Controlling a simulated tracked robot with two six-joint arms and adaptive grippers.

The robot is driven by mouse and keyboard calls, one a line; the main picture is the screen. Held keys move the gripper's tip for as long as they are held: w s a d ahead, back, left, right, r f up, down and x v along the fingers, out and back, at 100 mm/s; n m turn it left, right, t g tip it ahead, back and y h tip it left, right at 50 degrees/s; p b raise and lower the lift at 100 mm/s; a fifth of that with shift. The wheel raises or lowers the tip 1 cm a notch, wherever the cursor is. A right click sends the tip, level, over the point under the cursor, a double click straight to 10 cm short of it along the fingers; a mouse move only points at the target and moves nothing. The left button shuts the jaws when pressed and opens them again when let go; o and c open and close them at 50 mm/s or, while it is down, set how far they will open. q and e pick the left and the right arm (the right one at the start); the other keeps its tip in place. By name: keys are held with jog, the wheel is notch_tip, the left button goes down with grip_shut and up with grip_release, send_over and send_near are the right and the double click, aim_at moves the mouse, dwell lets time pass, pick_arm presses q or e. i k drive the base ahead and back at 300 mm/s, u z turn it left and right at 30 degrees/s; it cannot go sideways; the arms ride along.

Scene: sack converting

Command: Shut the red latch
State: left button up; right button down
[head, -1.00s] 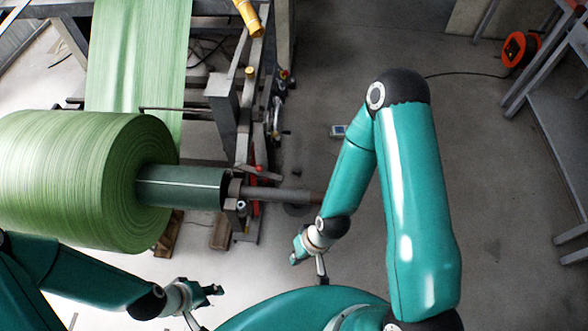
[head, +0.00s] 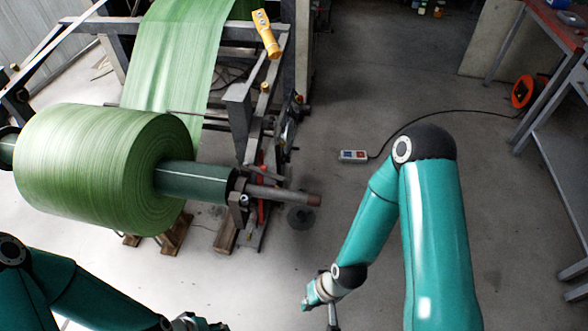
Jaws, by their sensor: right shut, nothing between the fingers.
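A small red part, which looks like the latch (head: 262,159), shows on the machine frame near the bearing that carries the roll's shaft (head: 280,194). It is partly hidden by frame parts, and I cannot tell whether it is open or shut. My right gripper (head: 332,318) is at the bottom edge, partly cut off, shut and empty. It is below and to the right of the shaft end, apart from the latch. My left gripper (head: 200,323) only just shows at the bottom edge, left of the right one, and its fingers are mostly cut off.
A large green roll (head: 100,170) sits on the shaft at the left, with green web running up from it. A yellow pendant (head: 266,33) hangs above. A control box (head: 353,156) with a cable lies on the floor. A red-topped bench (head: 555,25) stands at right.

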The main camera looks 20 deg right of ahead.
aim_at(263, 170)
jog(key=u, duration=0.15)
jog(key=i, duration=0.9)
jog(key=z, duration=0.05)
